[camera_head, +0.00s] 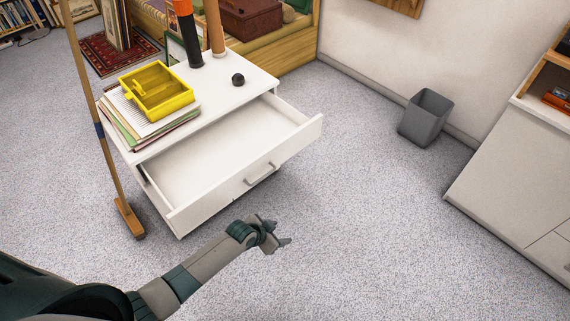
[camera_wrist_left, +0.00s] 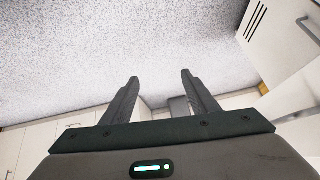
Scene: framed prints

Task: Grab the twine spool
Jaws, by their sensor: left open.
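I cannot make out a twine spool in either view. A white cabinet (camera_head: 222,72) stands left of centre with its top drawer (camera_head: 215,160) pulled out; the part of the drawer that shows looks empty. A small dark round object (camera_head: 238,79) sits on the cabinet top; I cannot tell what it is. My left gripper (camera_head: 284,242) is in front of the drawer, to the right of its handle (camera_head: 262,174), over the floor and apart from the drawer. In the left wrist view its fingers (camera_wrist_left: 160,77) are spread with nothing between them. My right gripper is not in view.
A yellow divided tray (camera_head: 158,92) lies on a stack of papers (camera_head: 125,112) on the cabinet. Upright tubes (camera_head: 190,42) stand behind it. A broom (camera_head: 105,150) stands at the cabinet's left. A grey bin (camera_head: 425,118) is by the wall. Carpet in between is clear.

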